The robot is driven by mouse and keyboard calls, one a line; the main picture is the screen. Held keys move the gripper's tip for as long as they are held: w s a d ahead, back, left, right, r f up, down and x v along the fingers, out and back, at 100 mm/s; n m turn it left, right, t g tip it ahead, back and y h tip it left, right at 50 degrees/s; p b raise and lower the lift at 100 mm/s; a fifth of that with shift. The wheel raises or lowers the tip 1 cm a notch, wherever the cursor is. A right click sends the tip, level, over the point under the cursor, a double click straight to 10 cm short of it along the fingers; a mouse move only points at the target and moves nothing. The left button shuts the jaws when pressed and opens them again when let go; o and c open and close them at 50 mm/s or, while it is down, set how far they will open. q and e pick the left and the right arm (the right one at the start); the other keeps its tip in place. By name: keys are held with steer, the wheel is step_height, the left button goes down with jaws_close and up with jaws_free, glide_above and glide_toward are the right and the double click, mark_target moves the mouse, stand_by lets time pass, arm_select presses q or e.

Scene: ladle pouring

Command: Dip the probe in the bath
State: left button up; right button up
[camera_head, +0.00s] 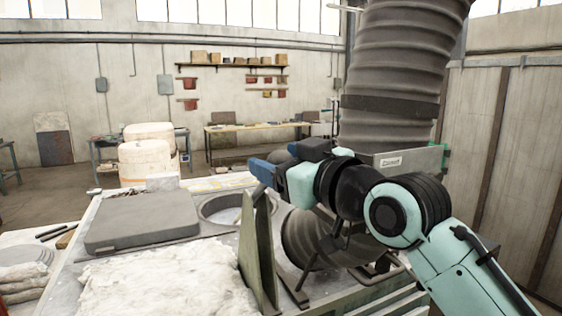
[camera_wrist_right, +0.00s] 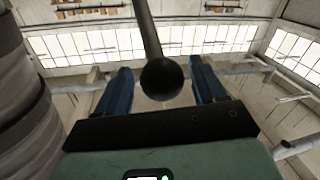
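My right gripper (camera_head: 262,172), with blue fingers, is above the round opening of the bath (camera_head: 204,212) in the bench top. The right wrist view shows its two fingers (camera_wrist_right: 160,72) spread apart. A dark rod with a black ball end (camera_wrist_right: 161,79), apparently the probe, lies between them, with narrow gaps showing on both sides. In the head view I cannot make out the probe at the gripper. My arm and an upright plate hide part of the opening. My left gripper is in neither view.
A grey slab lid (camera_head: 143,222) lies left of the opening. Rough white insulation (camera_head: 160,285) is in front. An upright metal plate (camera_head: 257,250) stands close below my gripper. A thick ribbed duct (camera_head: 400,70) rises behind my right arm. Dark rods (camera_head: 52,232) lie at far left.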

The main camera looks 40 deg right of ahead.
arm_select(q)
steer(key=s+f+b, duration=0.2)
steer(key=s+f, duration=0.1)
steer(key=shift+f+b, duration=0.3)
steer(key=shift+b, duration=0.05)
arm_select(e)
steer(key=s, duration=1.3)
steer(key=shift+s+a, duration=0.2)
steer(key=shift+a, duration=0.1)
